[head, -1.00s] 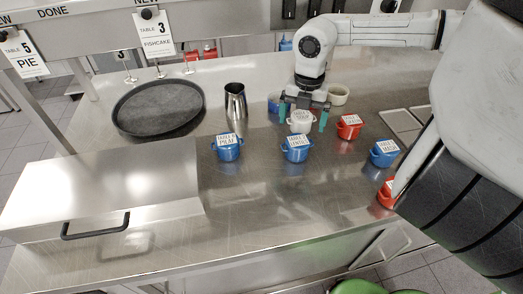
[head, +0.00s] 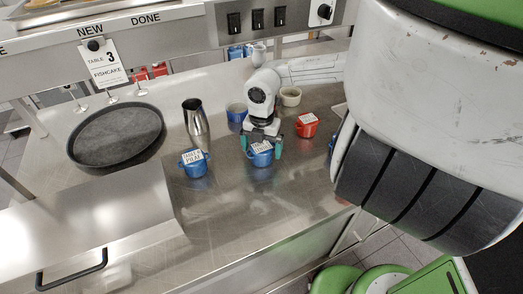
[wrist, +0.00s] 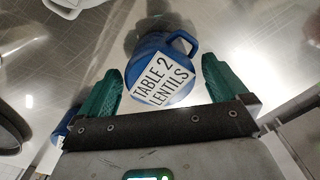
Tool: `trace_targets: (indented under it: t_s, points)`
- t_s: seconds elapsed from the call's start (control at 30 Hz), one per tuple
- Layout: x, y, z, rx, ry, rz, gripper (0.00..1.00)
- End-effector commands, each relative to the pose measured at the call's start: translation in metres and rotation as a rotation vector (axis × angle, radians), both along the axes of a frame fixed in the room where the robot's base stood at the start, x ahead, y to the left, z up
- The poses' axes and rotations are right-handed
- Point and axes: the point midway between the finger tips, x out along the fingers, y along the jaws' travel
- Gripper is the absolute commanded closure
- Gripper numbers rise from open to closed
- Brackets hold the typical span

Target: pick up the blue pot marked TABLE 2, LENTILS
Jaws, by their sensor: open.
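The blue pot (head: 261,158) with a white label stands on the steel counter. In the wrist view its label reads TABLE 2 LENTILS, and the blue pot (wrist: 150,50) shows its handle at the upper right. My gripper (head: 262,147) is right above and around the pot in the head view, with its green fingers pointing down. In the wrist view my gripper (wrist: 162,75) is open, with one finger on each side of the label. I cannot tell whether either finger touches the pot.
A blue pot marked PILAF (head: 194,162) stands to the left. A steel jug (head: 196,120) and a black round tray (head: 116,137) are beyond it. A red pot (head: 307,125), an unlabelled blue pot (head: 237,112) and a cream bowl (head: 290,96) stand behind. The front counter is clear.

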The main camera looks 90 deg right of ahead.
Motion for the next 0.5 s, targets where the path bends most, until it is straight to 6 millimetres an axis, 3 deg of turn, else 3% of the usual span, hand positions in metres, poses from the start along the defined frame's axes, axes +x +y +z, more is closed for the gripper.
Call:
trace_targets:
  t_s: [0.2, 0.43, 0.5]
  points:
    - [0.0, 0.0, -0.02, 0.0, -0.001, 0.001, 0.0]
    - [0.0, 0.0, -0.021, -0.001, -0.001, 0.001, 0.0]
    - [0.0, 0.0, -0.021, -0.001, -0.001, 0.001, 0.07]
